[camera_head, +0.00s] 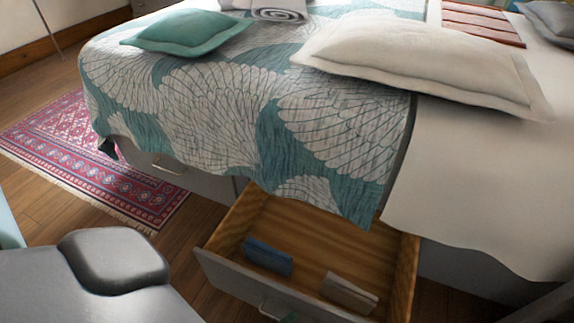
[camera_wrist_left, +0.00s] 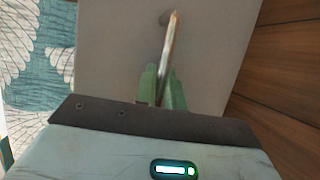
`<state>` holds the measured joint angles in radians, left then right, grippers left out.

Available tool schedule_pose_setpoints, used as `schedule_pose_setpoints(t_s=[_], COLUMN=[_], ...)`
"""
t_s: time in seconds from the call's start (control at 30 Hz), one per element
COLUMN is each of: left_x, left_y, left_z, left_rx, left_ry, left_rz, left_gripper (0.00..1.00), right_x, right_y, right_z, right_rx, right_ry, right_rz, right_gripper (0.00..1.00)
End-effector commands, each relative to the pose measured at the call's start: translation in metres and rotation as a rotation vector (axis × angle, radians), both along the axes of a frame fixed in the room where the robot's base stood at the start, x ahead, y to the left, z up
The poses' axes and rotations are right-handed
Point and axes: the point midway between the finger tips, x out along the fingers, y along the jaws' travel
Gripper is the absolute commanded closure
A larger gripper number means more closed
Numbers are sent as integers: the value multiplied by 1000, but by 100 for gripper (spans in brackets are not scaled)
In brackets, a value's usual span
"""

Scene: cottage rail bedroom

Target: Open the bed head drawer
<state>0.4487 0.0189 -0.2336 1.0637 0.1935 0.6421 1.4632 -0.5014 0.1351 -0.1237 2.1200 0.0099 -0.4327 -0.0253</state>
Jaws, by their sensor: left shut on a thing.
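The bed head drawer (camera_head: 322,232) is pulled out from under the bed in the head view, and its wooden inside shows. Its grey front also fills the middle of the left wrist view (camera_wrist_left: 115,60). The drawer's metal handle (camera_wrist_left: 169,50) shows there between the green fingers of my left gripper (camera_wrist_left: 163,88), which is shut on it. In the head view only a green bit of the left gripper (camera_head: 289,318) shows at the handle (camera_head: 268,308), at the bottom edge. My right gripper is not in view.
A blue item (camera_head: 267,256) and a beige item (camera_head: 349,292) lie in the drawer. Another drawer (camera_head: 178,171) further left along the bed is shut. The patterned bedspread (camera_head: 215,110) hangs over the drawer's back. A red rug (camera_head: 75,150) lies on the wooden floor at left.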

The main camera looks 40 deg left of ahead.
Motion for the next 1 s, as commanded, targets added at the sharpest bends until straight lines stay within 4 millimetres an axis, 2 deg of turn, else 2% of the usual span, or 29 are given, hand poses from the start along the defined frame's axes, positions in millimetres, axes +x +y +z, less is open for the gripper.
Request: schedule_pose_setpoints(t_s=[0.17,0.2,0.37,0.7,1.0], left_x=[0,0,0,-4,-47], left_y=[1,1,0,1,6], left_z=[0,0,0,1,10], left_rx=[2,2,1,0,1], left_ry=[-1,-1,-1,1,1], left_rz=[0,0,0,0,0], left_gripper=[100,87,68,68,68], right_x=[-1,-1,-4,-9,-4], right_y=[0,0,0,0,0], right_z=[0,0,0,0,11], right_rx=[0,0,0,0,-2], right_ry=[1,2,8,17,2], right_rz=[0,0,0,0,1], right_gripper=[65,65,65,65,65])
